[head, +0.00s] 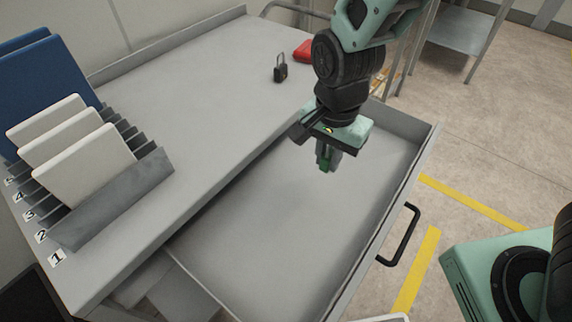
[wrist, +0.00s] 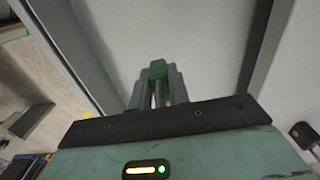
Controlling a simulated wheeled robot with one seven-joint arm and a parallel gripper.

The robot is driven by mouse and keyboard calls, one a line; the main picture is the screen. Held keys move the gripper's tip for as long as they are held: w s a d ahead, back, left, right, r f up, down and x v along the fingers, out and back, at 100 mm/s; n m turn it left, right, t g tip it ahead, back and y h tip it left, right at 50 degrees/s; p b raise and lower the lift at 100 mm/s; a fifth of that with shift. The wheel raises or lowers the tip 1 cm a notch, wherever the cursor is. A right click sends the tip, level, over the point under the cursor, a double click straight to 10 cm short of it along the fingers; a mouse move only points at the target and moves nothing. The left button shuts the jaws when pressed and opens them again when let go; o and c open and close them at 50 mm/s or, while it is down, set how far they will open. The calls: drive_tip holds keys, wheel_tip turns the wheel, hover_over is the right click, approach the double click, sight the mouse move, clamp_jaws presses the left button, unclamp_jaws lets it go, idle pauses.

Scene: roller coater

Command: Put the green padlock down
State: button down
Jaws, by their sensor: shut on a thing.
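The green padlock (wrist: 158,70) sits between the fingertips of my gripper (wrist: 158,88) in the wrist view, with its green body showing past the fingers. In the head view my gripper (head: 326,160) points down over the open drawer (head: 280,215), and a bit of green shows at its fingertips. The gripper is shut on the padlock and appears to hold it above the drawer floor. The fingers hide much of the padlock. The drawer is pulled out and its visible floor is bare.
A black padlock (head: 280,70) and a red object (head: 303,50) are on the grey worktop (head: 215,75). A numbered rack (head: 120,200) with white and blue panels stands at the left. The drawer has a black handle (head: 402,236) on its front.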

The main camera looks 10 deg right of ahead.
sight(317, 194)
drive_tip(key=shift+w+a+f, duration=0.15)
drive_tip(key=shift+a+f, duration=0.15)
drive_tip(key=shift+a, duration=0.05)
wheel_tip(317, 194, down, 10)
drive_tip(key=shift+w+a+r+b, duration=0.1)
drive_tip(key=shift+r+b, duration=0.15)
drive_tip(key=shift+b, duration=0.65)
drive_tip(key=shift+f, duration=0.1)
drive_tip(key=c, duration=1.3)
unclamp_jaws()
